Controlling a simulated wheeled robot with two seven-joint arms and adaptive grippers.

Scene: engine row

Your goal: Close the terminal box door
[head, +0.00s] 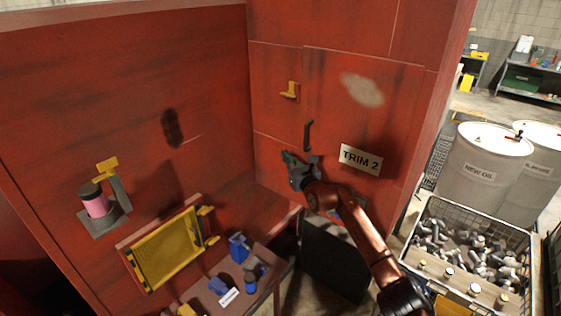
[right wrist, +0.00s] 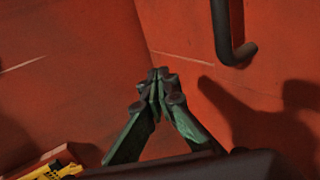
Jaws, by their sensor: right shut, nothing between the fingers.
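A red door panel (head: 340,110) with a dark bar handle (head: 308,135) and a "TRIM 2" label (head: 361,159) is in the right wall; it looks flush with the wall around it. I cannot tell for certain that this is the terminal box door. My right gripper (head: 291,159) is just below and left of the handle, shut and empty. In the right wrist view its fingertips (right wrist: 158,78) meet, and the handle (right wrist: 226,35) is up and right of them, apart from the fingers. My left gripper is not in view.
A yellow catch (head: 290,91) is left of the panel. A yellow framed panel (head: 167,249) and a pink cylinder on a bracket (head: 97,207) are on the left wall. Below are a shelf with blue parts (head: 238,248) and a dark panel (head: 335,258). A wire bin (head: 465,240) stands right.

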